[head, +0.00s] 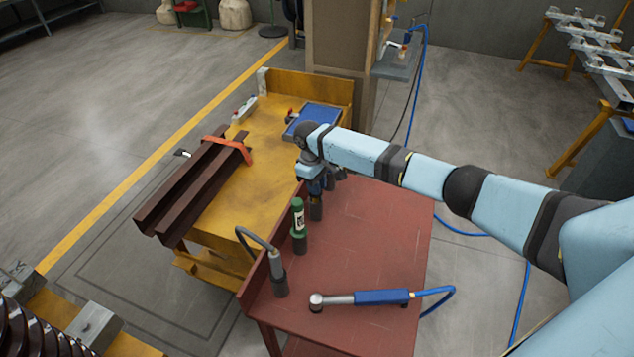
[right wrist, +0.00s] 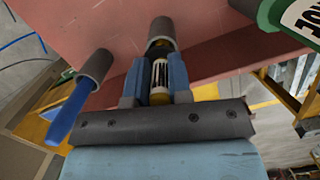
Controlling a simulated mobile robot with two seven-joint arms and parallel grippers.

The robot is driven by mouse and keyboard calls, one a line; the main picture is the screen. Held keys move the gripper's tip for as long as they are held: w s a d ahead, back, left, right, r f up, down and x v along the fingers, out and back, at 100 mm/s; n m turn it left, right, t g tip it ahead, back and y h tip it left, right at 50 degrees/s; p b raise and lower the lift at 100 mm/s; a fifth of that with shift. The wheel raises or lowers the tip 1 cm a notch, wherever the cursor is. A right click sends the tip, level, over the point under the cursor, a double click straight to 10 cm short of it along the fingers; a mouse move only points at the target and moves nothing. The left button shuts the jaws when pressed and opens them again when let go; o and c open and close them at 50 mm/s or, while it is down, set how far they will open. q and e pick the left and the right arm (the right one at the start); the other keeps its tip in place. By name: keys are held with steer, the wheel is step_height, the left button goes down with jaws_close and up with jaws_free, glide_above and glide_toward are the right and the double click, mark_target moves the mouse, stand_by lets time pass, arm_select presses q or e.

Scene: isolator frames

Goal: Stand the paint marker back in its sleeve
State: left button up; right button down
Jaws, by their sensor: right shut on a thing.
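The paint marker (right wrist: 160,78), with a yellow band, a printed label and a black end, is between the two blue fingers of my right gripper (right wrist: 154,82). In the right wrist view its black end is at the mouth of a grey sleeve (right wrist: 161,30) and seems to go into it; how deep I cannot tell. In the head view my right gripper (head: 316,186) is right above that dark sleeve (head: 316,209) at the red table's far left edge, hiding most of the marker. My left gripper is not in view.
A green bottle (head: 298,216) and a hooked tool (head: 262,248) stand in sleeves along the red table's (head: 375,235) left edge. Another sleeve (right wrist: 97,64) holds a blue item. A blue-handled tool (head: 382,297) lies in front. A yellow bench (head: 225,205) with brown beams is left.

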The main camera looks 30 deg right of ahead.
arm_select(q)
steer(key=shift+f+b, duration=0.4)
arm_select(e)
steer(key=shift+f, duration=1.15)
steer(key=c, duration=1)
jaws_free()
steer(key=shift+o, duration=0.2)
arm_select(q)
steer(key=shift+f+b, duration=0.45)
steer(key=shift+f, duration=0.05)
arm_select(e)
step_height(320, 180, up, 14)
steer(key=w, duration=0.2)
steer(key=shift+a, duration=0.45)
steer(key=shift+f, duration=0.2)
